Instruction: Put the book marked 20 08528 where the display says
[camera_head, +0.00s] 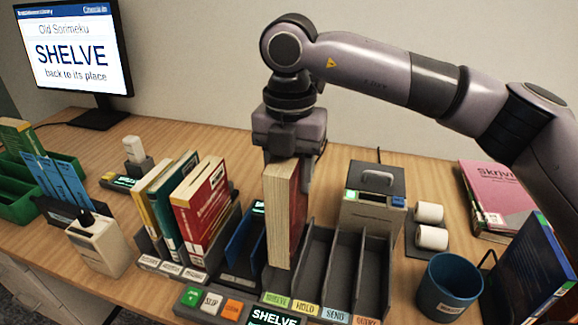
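The display (70,50) at the back left reads "Old Sorimeku", "SHELVE", "back to its place". My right gripper (290,163) points down and is shut on the top of a red book (299,205) with its cream page edges (278,215) showing. The book stands upright, its lower end at the leftmost slot of a dark sorter rack (345,265); I cannot tell whether it rests on the slot floor. No 20 08528 mark is readable on it. A small sign (273,318) in front also reads "SHELVE". My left gripper is out of view.
Left of the held book stand a blue tray (243,245) and a rack with yellow, green and red books (200,205). A grey device (373,215), white rolls (430,225), a blue cup (450,288) and pink books (500,200) are on the right. The other rack slots look empty.

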